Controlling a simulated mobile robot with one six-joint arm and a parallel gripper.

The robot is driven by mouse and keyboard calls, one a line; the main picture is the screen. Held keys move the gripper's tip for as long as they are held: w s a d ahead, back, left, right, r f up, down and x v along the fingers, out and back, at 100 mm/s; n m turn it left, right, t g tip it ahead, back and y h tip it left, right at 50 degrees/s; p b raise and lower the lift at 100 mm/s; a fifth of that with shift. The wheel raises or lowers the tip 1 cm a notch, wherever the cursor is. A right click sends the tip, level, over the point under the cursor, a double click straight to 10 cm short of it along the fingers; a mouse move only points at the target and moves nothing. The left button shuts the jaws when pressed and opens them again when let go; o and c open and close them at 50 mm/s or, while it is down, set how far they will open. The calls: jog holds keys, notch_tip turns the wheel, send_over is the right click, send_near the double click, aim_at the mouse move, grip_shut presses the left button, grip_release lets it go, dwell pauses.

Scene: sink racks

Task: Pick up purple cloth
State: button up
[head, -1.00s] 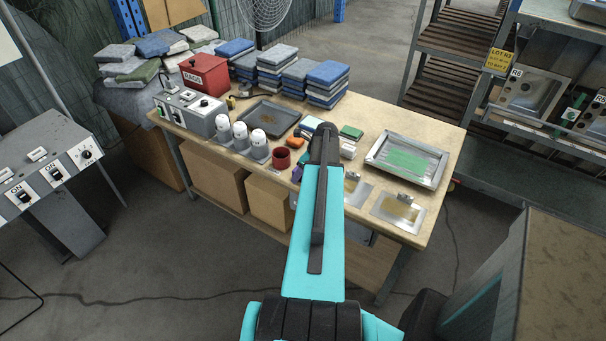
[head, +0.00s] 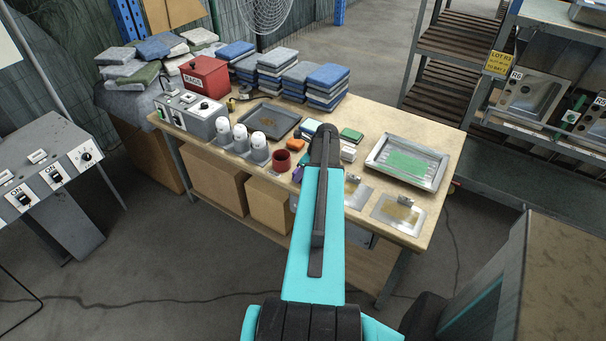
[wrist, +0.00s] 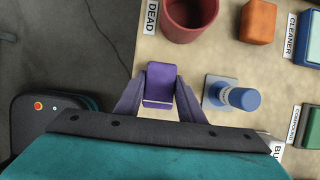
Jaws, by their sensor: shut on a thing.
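The purple cloth (wrist: 160,84) is a small folded block between the two fingers of my gripper (wrist: 159,98) in the wrist view. The fingers press on its left and right sides, so my gripper is shut on it. I cannot tell whether the cloth touches the table or hangs just above it. In the head view only a small bit of purple cloth (head: 298,173) shows left of my arm; my arm hides the fingers.
A red cup (wrist: 190,18) stands just beyond the cloth. A blue stamp-like object (wrist: 237,97) on a grey base is close on the right. An orange block (wrist: 257,21) is farther right. The table (head: 428,225) edge is close on the left in the wrist view.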

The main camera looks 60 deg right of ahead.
jog(key=shift+r+b, duration=0.6)
jog(key=shift+r, duration=0.65)
jog(key=shift+s+r, duration=0.25)
jog(key=s+b, duration=0.1)
jog(key=s, duration=0.4)
jog(key=s+r+b, duration=0.1)
jog(key=s, duration=0.4)
jog(key=s+b, duration=0.2)
jog(key=s, duration=0.3)
jog(key=shift+s+r, duration=0.25)
jog(key=shift+r, duration=0.05)
jog(key=o, duration=0.5)
jog(key=shift+c, duration=0.2)
jog(key=c, duration=0.4)
jog(key=shift+w, duration=0.1)
